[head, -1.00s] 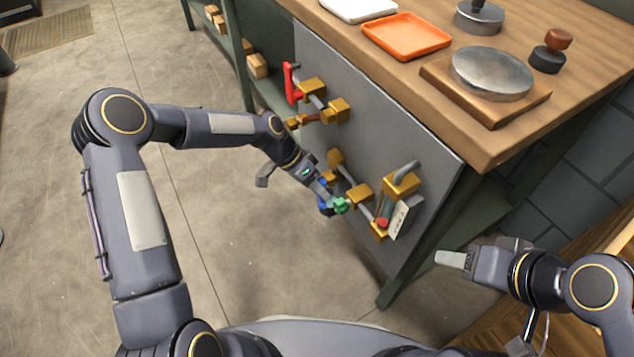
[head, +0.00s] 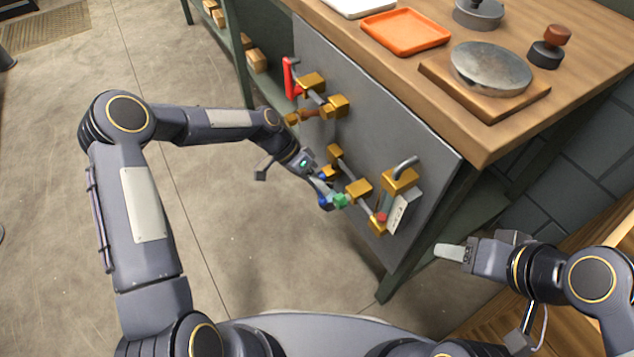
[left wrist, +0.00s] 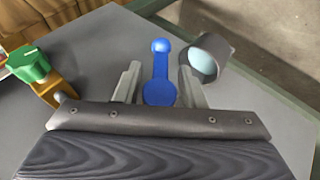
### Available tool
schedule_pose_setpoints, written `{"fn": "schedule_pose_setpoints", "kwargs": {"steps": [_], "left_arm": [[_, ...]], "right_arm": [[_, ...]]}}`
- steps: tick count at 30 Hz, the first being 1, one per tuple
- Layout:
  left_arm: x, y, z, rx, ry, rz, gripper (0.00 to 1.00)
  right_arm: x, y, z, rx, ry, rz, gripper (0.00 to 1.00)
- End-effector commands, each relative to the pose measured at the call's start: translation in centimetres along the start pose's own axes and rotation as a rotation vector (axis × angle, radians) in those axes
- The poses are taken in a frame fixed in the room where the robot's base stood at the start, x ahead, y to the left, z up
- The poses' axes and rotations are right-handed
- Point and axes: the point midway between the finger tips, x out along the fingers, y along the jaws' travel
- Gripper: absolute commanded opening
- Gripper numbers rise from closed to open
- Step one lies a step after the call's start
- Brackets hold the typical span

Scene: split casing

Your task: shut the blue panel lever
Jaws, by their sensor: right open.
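The blue panel lever (left wrist: 160,75) shows in the left wrist view, with a round knob end and a round base, lying between my left gripper's two fingers (left wrist: 160,88). The fingers stand on either side of it with small gaps, so the jaws look open. In the head view, the blue lever (head: 324,202) is low on the grey panel (head: 375,120), partly hidden by my left gripper (head: 320,184). My right gripper (head: 452,252) is open and empty, off the panel's lower right.
A green knob (left wrist: 28,64) on a brass valve and a grey cylinder (left wrist: 207,58) flank the blue lever. A red lever (head: 289,78), brass pipe fittings and a white tag (head: 398,213) are on the panel. The wooden bench top (head: 490,130) overhangs above.

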Motion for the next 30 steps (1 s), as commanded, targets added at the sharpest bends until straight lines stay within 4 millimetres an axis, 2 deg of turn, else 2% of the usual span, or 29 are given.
{"fn": "schedule_pose_setpoints", "kwargs": {"steps": [4, 7, 15, 19, 23, 30], "left_arm": [[-0.1, 0.0, 0.0, 0.000, 0.001, -0.001, 0.36], [-1.0, 0.0, -0.1, 0.000, 0.003, -0.003, 0.36], [-5.6, 0.1, -0.1, -0.001, 0.003, -0.004, 0.36], [-7.1, 0.0, -0.1, -0.001, 0.002, -0.002, 0.36], [-7.8, 0.0, 0.0, 0.000, 0.001, -0.001, 0.36], [-7.8, 0.0, 0.0, 0.000, 0.000, 0.000, 0.36]], "right_arm": [[0.0, 0.0, 0.0, 0.000, 0.000, 0.000, 0.52], [-0.3, -0.1, -0.2, 0.000, 0.000, 0.000, 0.52], [-1.5, -0.7, -0.7, 0.000, 0.000, 0.000, 0.52], [-1.8, -0.8, -0.9, 0.000, 0.000, 0.000, 0.52], [-1.8, -0.8, -0.9, 0.000, 0.000, 0.000, 0.52], [-1.8, -0.8, -0.9, 0.000, 0.000, 0.000, 0.52]]}}
